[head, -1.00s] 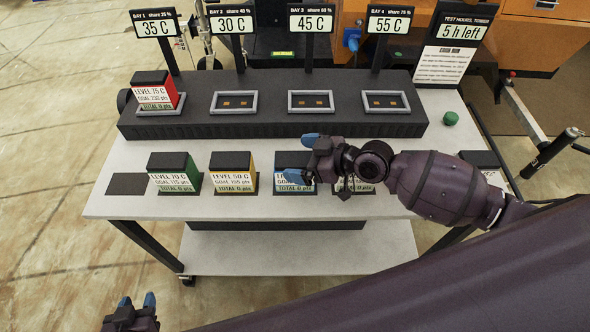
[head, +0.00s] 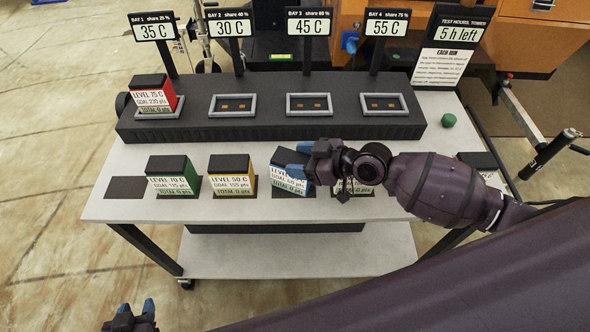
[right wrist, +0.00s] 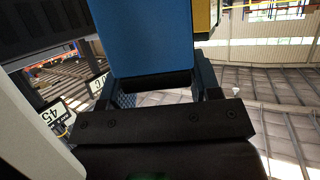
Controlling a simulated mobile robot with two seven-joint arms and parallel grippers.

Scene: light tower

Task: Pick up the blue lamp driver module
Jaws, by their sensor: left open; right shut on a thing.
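The blue lamp driver module (head: 288,182) has a dark top and a white label; it is at the front of the white table, third from the left among the front modules. My right gripper (head: 300,160) is shut on it, its blue fingertips on the module's upper right part. In the right wrist view the blue module (right wrist: 145,38) sits between the two fingers. The module looks slightly turned over its dark pad; whether it is clear of the pad I cannot tell. My left gripper (head: 137,308) is open and empty at the lower left, away from the table.
A green module (head: 170,177) and a yellow module (head: 231,177) stand to the left. Another module (head: 352,190) is partly hidden under my right wrist. The black rack (head: 270,123) behind holds a red module (head: 158,97) in its first bay; its other bays are empty.

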